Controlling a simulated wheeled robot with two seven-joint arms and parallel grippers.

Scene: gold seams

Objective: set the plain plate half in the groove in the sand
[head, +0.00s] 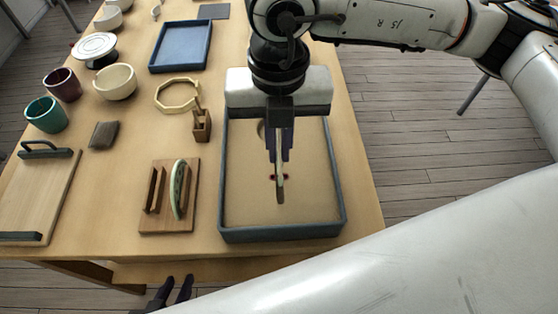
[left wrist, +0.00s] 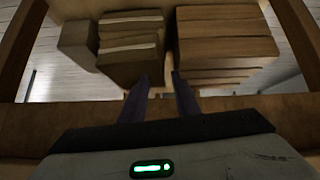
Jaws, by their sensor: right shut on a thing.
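The plain plate half (head: 281,190) is pale beige and shows nearly edge-on, upright, in the head view. My right gripper (head: 278,158) is shut on it from above, over the blue-rimmed sand tray (head: 338,203). Small dark red marks show on both sides of the plate half. The groove itself is hidden behind the plate half and gripper, and I cannot tell whether the lower edge touches the sand. My left gripper (head: 176,287) is open and empty in front of the table's front edge; its fingers also show apart in the left wrist view (left wrist: 165,92).
A wooden rack (head: 155,218) left of the tray holds a green-edged piece (head: 178,190). Nearby are a small brush holder (head: 201,127), an octagonal ring (head: 178,95), bowls and cups. The left wrist view shows stacked wooden blocks (left wrist: 225,47).

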